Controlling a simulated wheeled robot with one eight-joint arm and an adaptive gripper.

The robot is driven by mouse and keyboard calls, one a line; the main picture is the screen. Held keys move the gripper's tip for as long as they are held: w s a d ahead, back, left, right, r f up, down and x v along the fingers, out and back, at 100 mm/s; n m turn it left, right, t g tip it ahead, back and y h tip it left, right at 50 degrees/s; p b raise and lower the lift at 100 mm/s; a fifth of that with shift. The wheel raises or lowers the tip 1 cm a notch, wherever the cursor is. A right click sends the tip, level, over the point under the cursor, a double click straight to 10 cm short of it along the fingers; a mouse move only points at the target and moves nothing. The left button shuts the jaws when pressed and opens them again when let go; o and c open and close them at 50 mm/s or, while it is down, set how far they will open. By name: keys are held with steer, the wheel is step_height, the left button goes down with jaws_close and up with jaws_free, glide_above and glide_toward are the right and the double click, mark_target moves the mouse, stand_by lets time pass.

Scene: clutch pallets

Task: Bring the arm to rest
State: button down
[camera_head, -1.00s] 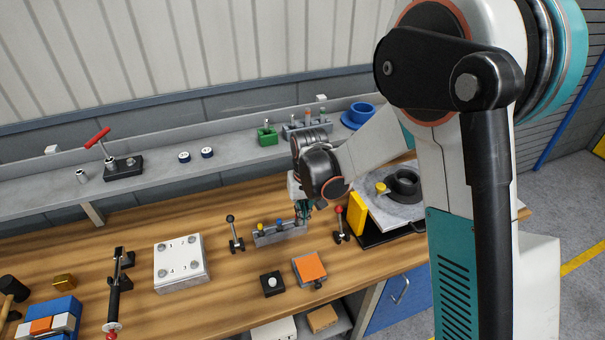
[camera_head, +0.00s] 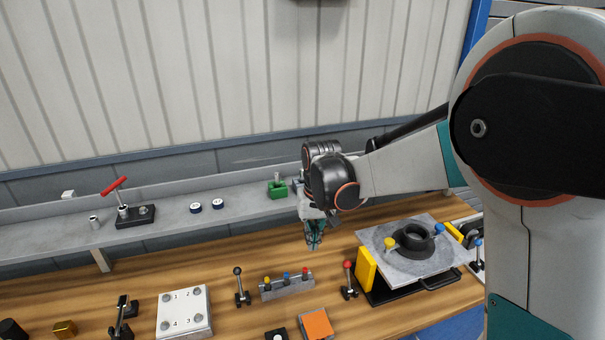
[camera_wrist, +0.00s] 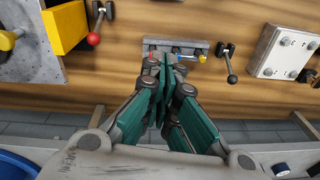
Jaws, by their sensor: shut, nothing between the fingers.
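My gripper (camera_head: 314,246) hangs fingers-down above the wooden bench in the head view, near the shelf edge. It is shut and empty. In the wrist view its teal fingers (camera_wrist: 166,62) meet at the tips. The grey block with yellow, blue and red pegs (camera_head: 286,287) stands on the bench in front of my gripper in the head view. It also shows just beyond the fingertips in the wrist view (camera_wrist: 196,46). My gripper looks clear of it, with bench visible between them.
A black-handled lever (camera_head: 241,285) and a red-knobbed lever (camera_head: 349,280) flank the peg block. A grey plate with a black ring (camera_head: 378,265) stands right. A white numbered plate (camera_head: 186,332) lies left. The shelf (camera_head: 160,234) behind holds a green block (camera_head: 277,190) and a red-handled clamp (camera_head: 136,217).

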steer(key=s+d+r+m+t+b, duration=0.1)
steer(key=s+d+r+t+b, duration=0.2)
steer(key=s+d+b, duration=0.85)
steer(key=s+d+f+t+b, duration=0.3)
steer(key=s+f, duration=0.4)
steer(key=s, duration=0.6)
steer(key=shift+d+f+m+h+b, duration=0.3)
steer(key=shift+f+b, duration=0.1)
steer(key=shift+b, duration=0.2)
